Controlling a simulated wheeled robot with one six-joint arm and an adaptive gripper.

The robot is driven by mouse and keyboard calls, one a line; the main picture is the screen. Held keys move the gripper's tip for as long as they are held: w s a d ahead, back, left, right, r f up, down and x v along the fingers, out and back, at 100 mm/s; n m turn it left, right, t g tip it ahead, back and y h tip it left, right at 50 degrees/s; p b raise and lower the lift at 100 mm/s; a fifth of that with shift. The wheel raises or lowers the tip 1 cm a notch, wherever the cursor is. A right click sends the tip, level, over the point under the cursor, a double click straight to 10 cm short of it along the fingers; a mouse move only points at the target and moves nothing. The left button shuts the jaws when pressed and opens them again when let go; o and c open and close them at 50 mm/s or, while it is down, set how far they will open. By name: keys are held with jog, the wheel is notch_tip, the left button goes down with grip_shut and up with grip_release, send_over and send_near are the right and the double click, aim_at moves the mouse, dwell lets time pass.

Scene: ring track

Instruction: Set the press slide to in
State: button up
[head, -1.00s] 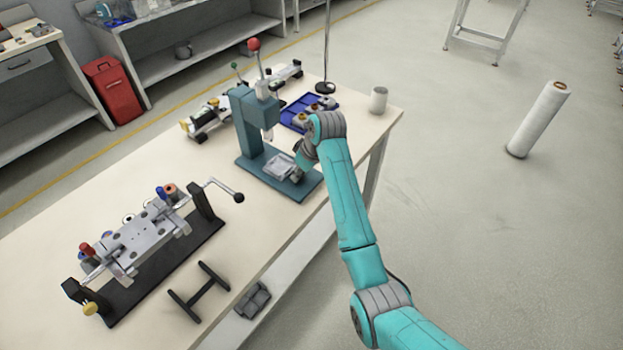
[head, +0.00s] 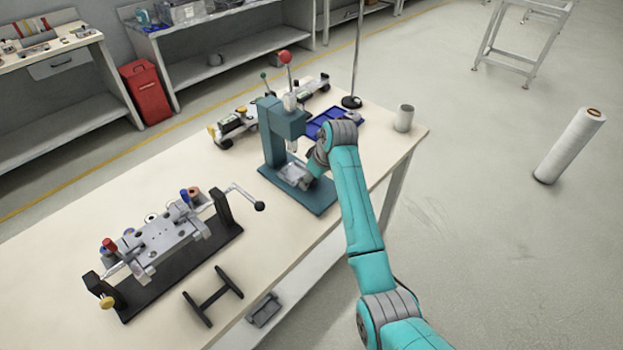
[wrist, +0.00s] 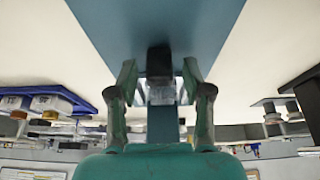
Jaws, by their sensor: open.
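The teal arbor press (head: 284,135) stands on the workbench, with a red-knobbed lever on top. Its light grey slide (head: 293,174) lies on the teal base below the ram. My gripper (head: 308,178) is low at the right side of the slide, largely hidden by my wrist in the head view. In the wrist view my gripper (wrist: 160,85) is open, with one finger on each side of a dark block with a pale part (wrist: 159,62) over the teal base (wrist: 190,20). Whether the fingers touch it I cannot tell.
A blue tray (head: 333,122) and a grey cup (head: 404,118) stand behind my wrist. A clamping fixture with a crank (head: 165,240) and a black H-shaped stand (head: 212,296) are at the front left. Floor to the right is mostly clear.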

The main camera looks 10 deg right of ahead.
jog(key=v, duration=1.2)
jog(key=shift+w+a, duration=0.1)
